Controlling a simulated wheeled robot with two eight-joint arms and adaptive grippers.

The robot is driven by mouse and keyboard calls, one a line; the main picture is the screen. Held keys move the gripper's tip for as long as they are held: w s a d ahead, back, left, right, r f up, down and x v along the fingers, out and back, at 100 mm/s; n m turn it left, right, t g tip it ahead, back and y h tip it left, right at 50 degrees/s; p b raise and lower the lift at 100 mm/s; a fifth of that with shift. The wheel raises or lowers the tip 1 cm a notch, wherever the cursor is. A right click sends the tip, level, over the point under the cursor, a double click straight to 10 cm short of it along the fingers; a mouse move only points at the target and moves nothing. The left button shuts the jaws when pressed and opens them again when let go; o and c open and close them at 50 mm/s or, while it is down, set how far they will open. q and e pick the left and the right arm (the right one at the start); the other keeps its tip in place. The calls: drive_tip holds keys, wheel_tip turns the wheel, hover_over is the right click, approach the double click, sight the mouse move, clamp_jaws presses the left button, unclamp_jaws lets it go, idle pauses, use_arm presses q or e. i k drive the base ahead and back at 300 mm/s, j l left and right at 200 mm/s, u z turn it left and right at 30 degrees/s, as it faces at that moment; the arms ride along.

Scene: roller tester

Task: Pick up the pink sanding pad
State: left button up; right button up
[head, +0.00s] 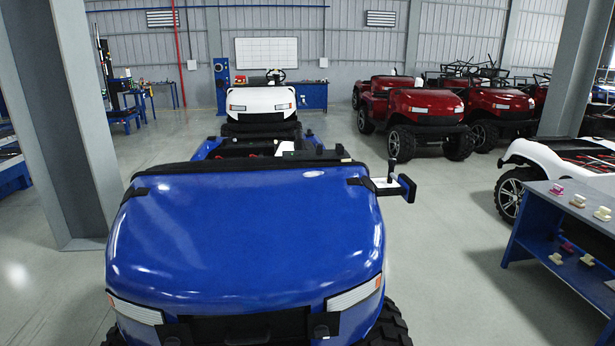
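A small pink sanding pad (557,189) sits on top of the blue-sided workbench (560,213) at the right edge of the head view. A darker pink item (567,247) lies on the bench's lower shelf; it is too small to make out clearly. Cream pads (577,201) and (602,214) stand on the top to the right of the pink one. Neither of my grippers is in view.
A white cart (560,155) stands behind the bench. A pillar (60,120) rises at left.

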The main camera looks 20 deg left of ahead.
sight(556, 191)
drive_tip(key=i+l+z, duration=0.2)
drive_tip(key=l+z, duration=0.2)
drive_tip(key=i+l+z, duration=0.3)
drive_tip(key=z, duration=0.15)
drive_tip(key=i+l+z, duration=0.55)
drive_tip(key=i+z, duration=0.25)
drive_tip(key=i+l, duration=0.1)
drive_tip(key=i, duration=0.35)
drive_tip(key=i+l+z, duration=0.1)
drive_tip(key=i, duration=0.4)
drive_tip(key=i+j+u, duration=0.15)
drive_tip(key=i+u, duration=0.85)
drive_tip(key=u, duration=0.15)
drive_tip(key=i+l+u, duration=0.15)
drive_tip(key=i+u, duration=0.65)
drive_tip(key=i, duration=1.05)
drive_tip(key=i+l+z, duration=0.15)
drive_tip(key=i+z, duration=0.6)
drive_tip(key=i, duration=0.2)
drive_tip(key=i+j+z, duration=0.2)
drive_tip(key=i+z, duration=0.35)
drive_tip(key=i, duration=0.15)
